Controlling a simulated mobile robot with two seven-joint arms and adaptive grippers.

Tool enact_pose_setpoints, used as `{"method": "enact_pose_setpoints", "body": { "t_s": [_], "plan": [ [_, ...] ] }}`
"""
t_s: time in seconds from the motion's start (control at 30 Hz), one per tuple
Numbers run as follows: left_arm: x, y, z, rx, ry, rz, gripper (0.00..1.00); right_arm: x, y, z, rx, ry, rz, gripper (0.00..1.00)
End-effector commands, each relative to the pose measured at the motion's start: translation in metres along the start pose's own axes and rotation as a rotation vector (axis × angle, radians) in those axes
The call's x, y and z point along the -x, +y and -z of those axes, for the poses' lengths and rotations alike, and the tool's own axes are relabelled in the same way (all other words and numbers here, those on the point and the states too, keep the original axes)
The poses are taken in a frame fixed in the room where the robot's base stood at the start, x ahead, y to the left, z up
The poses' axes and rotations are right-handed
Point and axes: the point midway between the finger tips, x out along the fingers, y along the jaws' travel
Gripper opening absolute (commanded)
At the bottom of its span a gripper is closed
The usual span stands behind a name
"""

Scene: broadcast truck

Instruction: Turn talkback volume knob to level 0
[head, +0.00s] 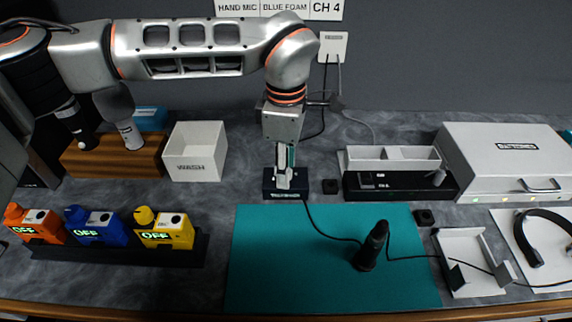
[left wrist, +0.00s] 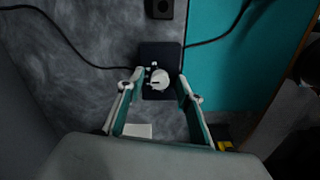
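The talkback box (head: 270,193) is a small dark box with a white label at the back edge of the teal mat. In the left wrist view the dark box (left wrist: 174,52) carries a round white knob (left wrist: 160,79) with a short dark mark. My left gripper (head: 285,182) points down over the box and largely hides the knob in the head view. In the left wrist view its fingers (left wrist: 160,84) are apart, with the knob between their tips. I cannot tell whether they touch it. My right gripper is in neither view.
A small black block (head: 330,186) sits right of the box. A black unit (head: 400,188) lies farther right, a white bin (head: 196,152) to the left.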

Motion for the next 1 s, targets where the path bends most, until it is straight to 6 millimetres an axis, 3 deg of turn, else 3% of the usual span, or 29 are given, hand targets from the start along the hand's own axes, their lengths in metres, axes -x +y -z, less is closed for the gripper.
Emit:
{"method": "enact_pose_setpoints", "body": {
  "t_s": [0.1,0.23,0.67,1.0],
  "plan": [
    [0.000,0.000,0.000,0.000,0.000,0.000,0.33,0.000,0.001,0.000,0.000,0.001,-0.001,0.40],
    [0.000,0.000,0.000,0.000,0.000,0.000,0.00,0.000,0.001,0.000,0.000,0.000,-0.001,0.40],
    [0.002,0.000,0.000,0.049,0.001,-0.001,0.00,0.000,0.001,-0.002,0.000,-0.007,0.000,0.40],
    [0.003,0.000,0.000,0.288,0.001,-0.003,0.00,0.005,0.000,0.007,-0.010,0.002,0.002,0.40]
  ]
}}
